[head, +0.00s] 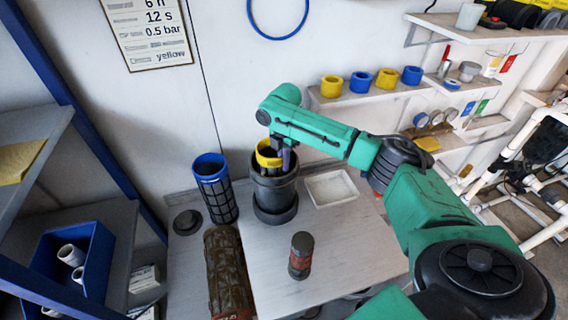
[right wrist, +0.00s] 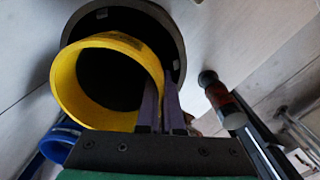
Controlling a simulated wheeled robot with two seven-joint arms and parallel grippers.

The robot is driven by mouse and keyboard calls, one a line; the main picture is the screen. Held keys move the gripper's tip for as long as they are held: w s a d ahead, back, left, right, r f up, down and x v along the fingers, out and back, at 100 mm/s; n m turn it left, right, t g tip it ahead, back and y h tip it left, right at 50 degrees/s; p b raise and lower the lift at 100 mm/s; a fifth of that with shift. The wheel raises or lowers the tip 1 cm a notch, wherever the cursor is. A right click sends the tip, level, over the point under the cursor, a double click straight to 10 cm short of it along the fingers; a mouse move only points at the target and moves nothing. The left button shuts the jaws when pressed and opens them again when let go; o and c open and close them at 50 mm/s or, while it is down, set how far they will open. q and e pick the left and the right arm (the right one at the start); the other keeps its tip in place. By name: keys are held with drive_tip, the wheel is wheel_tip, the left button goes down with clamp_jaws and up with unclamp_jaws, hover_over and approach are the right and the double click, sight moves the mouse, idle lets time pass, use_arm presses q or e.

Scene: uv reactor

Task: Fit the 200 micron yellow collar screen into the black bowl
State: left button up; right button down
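The yellow collar screen (head: 267,152) stands at the mouth of the black bowl (head: 274,196), its collar above the bowl's rim. The right wrist view shows the yellow collar (right wrist: 68,88) nearer the camera and off to one side of the bowl's dark rim (right wrist: 172,38). How deep the screen's lower part sits is hidden. My right gripper (head: 284,157) is over the bowl; its purple fingers (right wrist: 161,108) are closed about the collar's wall at the right side. My left gripper is not in view.
A blue-collared screen (head: 217,190) stands left of the bowl, near a dirty brown screen (head: 229,270) lying down. A white tray (head: 331,188) is to the right. A small dark and red cylinder (head: 301,256) stands in front. Spare yellow and blue collars (head: 360,83) line the wall shelf.

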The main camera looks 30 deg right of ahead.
drive_tip(key=shift+f, duration=0.95)
drive_tip(key=c, duration=1.3)
unclamp_jaws()
drive_tip(key=shift+c, duration=0.2)
wheel_tip(320, 180, up, 12)
drive_tip(key=b, duration=0.4)
drive_tip(key=shift+f, duration=0.15)
drive_tip(key=shift+r, duration=0.35)
